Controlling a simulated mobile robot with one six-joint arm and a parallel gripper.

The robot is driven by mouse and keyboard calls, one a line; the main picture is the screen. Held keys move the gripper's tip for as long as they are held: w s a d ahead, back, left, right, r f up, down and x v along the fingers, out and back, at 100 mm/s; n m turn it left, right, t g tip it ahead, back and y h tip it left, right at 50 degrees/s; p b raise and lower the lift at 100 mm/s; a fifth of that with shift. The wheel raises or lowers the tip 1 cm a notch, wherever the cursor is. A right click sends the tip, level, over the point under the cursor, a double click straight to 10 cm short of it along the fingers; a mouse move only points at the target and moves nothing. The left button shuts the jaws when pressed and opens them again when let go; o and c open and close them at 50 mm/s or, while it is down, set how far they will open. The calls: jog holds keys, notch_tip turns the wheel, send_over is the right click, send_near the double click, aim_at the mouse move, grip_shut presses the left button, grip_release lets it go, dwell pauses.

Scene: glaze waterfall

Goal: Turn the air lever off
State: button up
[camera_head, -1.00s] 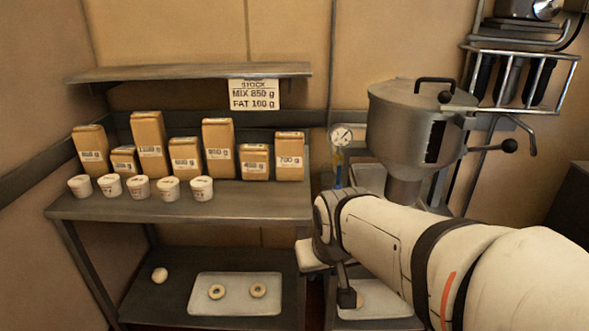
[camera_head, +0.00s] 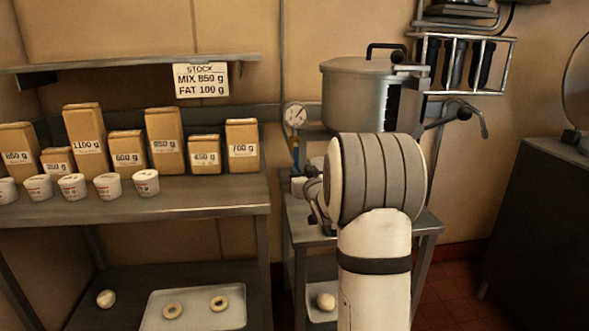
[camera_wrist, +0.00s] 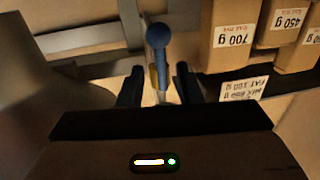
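The air lever is blue with a round knob; in the wrist view the lever (camera_wrist: 159,45) stands between and beyond my fingertips. In the head view a small blue part of the lever (camera_head: 295,155) shows below the round pressure gauge (camera_head: 295,115). My gripper (camera_wrist: 159,88) is open in the wrist view, one dark finger on each side of the lever's stem. I cannot tell whether either finger touches it. In the head view my gripper (camera_head: 314,190) is small and dark, left of my wrist, just below the lever.
The metal hopper (camera_head: 365,95) stands behind my arm on a steel stand (camera_head: 425,228). Boxed bags (camera_head: 166,139) and white tubs (camera_head: 109,186) line the shelf table (camera_head: 215,199) to the left. A tray (camera_head: 190,312) with two rings lies below. A dark cabinet (camera_head: 535,220) is at right.

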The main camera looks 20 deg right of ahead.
aim_at(297, 165)
jog(key=w, duration=0.6)
jog(key=shift+w+d, duration=0.15)
jog(key=shift+d, duration=0.2)
grip_shut()
